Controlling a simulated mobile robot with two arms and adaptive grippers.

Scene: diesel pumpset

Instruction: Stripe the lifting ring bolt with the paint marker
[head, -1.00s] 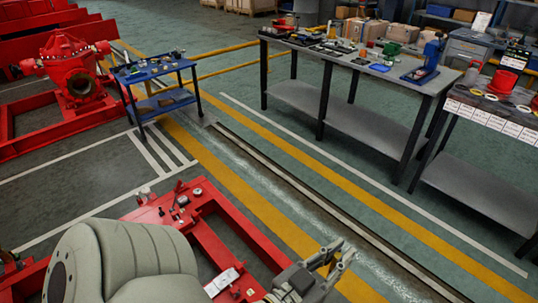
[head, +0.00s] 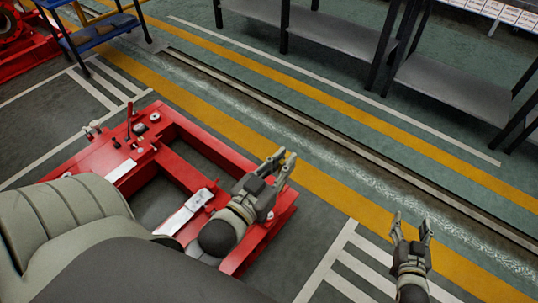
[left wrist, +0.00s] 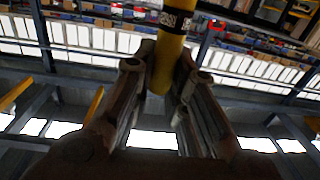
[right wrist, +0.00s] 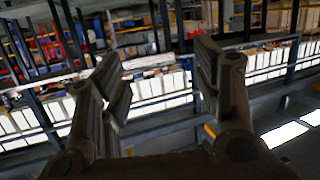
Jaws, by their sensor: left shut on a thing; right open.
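My left gripper (head: 278,165) is over the right side of the red base frame (head: 188,178). It is shut on a yellow paint marker, which shows between its fingers in the left wrist view (left wrist: 171,62) with a black band and a patterned label. The marker is barely visible in the head view. My right gripper (head: 411,225) is open and empty, to the right of the frame above the floor; its spread fingers also show in the right wrist view (right wrist: 160,90). I cannot pick out the lifting ring bolt in any view.
Small fittings, including a round gauge (head: 155,116) and an upright lever (head: 129,122), sit on the frame's far end. A blue-topped cart (head: 105,28) stands at upper left and a grey workbench shelf (head: 335,38) at the back. The striped floor between is clear.

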